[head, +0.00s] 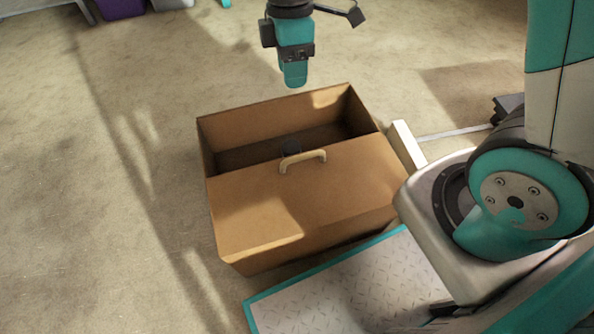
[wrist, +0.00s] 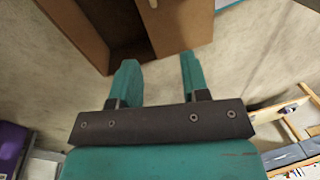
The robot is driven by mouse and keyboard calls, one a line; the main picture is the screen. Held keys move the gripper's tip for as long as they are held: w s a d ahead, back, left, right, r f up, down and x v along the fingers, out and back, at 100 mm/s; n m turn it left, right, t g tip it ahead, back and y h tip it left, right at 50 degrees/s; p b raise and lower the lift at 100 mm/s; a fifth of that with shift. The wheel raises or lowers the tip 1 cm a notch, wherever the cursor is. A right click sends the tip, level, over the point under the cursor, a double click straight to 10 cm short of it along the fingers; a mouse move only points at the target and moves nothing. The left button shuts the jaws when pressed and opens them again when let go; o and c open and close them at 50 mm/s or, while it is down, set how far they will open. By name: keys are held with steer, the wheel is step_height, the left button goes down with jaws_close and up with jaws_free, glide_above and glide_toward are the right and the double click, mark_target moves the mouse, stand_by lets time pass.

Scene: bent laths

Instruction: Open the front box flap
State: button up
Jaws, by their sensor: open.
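The brown box (head: 240,255) stands on the floor in the head view. Its front flap (head: 330,195) lies flat over the near half of the top, with a pale bar handle (head: 304,160) near its inner edge. The far half of the box is uncovered. My gripper (head: 295,80) is open and empty, above and beyond the box's far edge, apart from the flap and handle. In the wrist view my gripper's (wrist: 158,66) two teal fingers stand apart, with the box wall (wrist: 76,28) and part of the flap (wrist: 185,22) ahead of them.
A pale beam (head: 407,145) lies right of the box. A purple bin (head: 120,8) stands at the far left. The floor left of the box is clear.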

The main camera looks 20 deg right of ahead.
steer(key=shift+n, duration=0.5)
steer(key=f+b, duration=0.3)
steer(key=f, duration=0.4)
steer(key=s+f+b, duration=0.1)
steer(key=f+b, duration=0.3)
steer(key=f, duration=0.4)
steer(key=s+f+b, duration=0.1)
steer(key=f+b, duration=0.3)
steer(key=f, duration=0.4)
steer(key=shift+f, duration=0.1)
jaws_close()
